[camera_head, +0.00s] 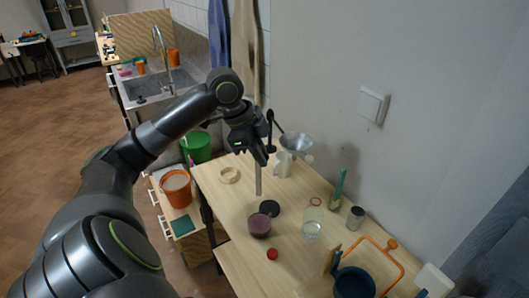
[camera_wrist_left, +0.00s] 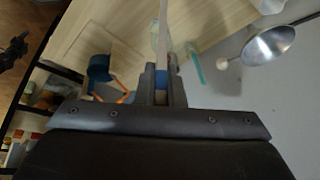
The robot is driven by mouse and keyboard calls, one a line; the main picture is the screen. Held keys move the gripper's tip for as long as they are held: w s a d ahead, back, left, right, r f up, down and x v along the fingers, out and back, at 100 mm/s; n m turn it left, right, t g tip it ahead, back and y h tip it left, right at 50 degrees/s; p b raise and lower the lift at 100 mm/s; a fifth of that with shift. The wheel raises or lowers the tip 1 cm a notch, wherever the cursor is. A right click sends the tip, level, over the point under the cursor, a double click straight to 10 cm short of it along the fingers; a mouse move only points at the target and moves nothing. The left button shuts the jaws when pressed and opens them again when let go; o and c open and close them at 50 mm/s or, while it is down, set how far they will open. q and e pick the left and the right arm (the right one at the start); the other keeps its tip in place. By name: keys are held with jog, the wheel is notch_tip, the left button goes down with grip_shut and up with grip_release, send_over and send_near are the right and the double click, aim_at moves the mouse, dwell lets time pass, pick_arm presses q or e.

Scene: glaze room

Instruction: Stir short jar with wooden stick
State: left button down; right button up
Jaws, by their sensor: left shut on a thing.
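My left gripper (camera_head: 261,156) is shut on the wooden stick (camera_head: 258,181), which hangs down nearly upright. In the left wrist view the fingers (camera_wrist_left: 162,88) close around a blue part of the stick (camera_wrist_left: 163,35). The short jar (camera_head: 259,227), with dark purple contents, stands on the wooden table (camera_head: 235,200). A dark round lid (camera_head: 270,208) lies right beside the jar. My right gripper is not in view.
A clear glass jar (camera_head: 312,224), a small dark can (camera_head: 355,217) and a red piece (camera_head: 272,254) are to the right and front. An orange bucket (camera_head: 176,189) stands left.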

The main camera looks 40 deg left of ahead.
aim_at(261, 191)
pick_arm(q)
jog(key=shift+f, duration=0.3)
jog(key=shift+s+f+b, duration=0.1)
jog(key=shift+f+b, duration=0.4)
jog(key=shift+b, duration=0.25)
jog(key=shift+f+b, duration=3.6)
jog(key=shift+f, duration=1.9)
